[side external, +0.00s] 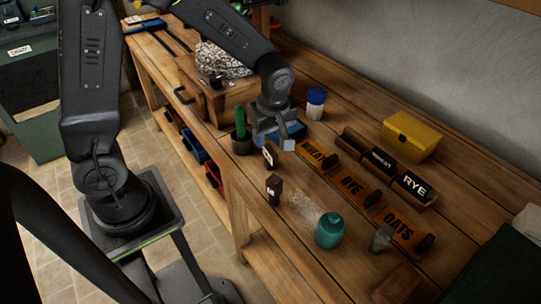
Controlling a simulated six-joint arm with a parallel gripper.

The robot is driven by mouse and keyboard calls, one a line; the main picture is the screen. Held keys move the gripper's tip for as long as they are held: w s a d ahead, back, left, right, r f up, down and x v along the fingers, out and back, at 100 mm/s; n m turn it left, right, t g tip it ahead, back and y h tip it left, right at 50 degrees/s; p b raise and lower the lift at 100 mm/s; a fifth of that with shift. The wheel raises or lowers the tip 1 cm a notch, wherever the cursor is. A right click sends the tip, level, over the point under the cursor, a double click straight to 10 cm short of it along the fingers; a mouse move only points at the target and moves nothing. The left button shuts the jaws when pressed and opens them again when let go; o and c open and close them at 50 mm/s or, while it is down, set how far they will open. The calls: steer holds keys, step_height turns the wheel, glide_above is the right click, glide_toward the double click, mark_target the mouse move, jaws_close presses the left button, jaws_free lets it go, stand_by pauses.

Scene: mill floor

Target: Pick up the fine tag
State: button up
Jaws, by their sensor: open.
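No label reading "fine" can be made out. A small tag with a pale face and a dark mark (268,157) stands on the bench just below my gripper. A dark brown block (274,190) with small unreadable pale marks stands nearer the front edge. I cannot tell which of them is the fine tag. My gripper (275,143) points down, open, above and slightly behind the pale-faced tag. Nothing shows between its fingers.
Boards marked WHEAT (313,155), RYE (352,187) and OATS (398,229) lie to the right. A dark rack with a RYE block (412,185), a yellow box (410,135) and a teal jar (329,231) stand nearby. A pot with a green item (241,122) is left of my gripper.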

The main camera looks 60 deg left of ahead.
mark_target(271, 150)
steer(key=shift+w+f, duration=0.1)
steer(key=shift+f, duration=2.85)
steer(key=shift+c, duration=0.3)
steer(key=shift+r, duration=0.1)
jaws_close()
